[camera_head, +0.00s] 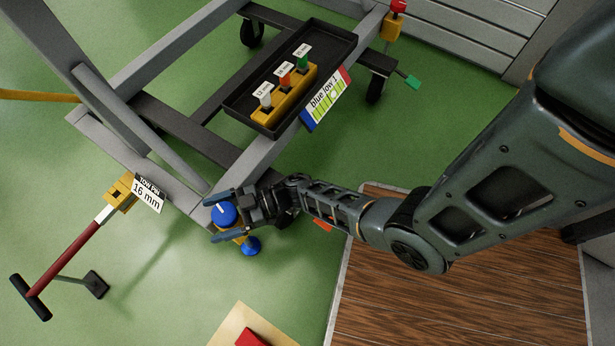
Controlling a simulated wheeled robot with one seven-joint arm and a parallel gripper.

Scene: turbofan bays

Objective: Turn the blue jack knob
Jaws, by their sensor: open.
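The blue jack knob (223,214) is a round blue cap with a white mark on top. It sits on a yellow jack at the near corner of the grey stand frame (190,205). A second blue part, the jack's foot (251,246), shows below it near the floor. My gripper (217,218) is open, with one dark finger on the far side of the knob and one on the near side. The knob shows between the fingers. Whether either finger touches it, I cannot tell.
A dark tray (342,42) on the frame holds a yellow block (292,98) with several coloured pegs. A card (325,98) reads "blue low 1". A red tow bar (66,259) with a "16 mm" label (148,194) lies left. Wooden flooring (450,300) is at right.

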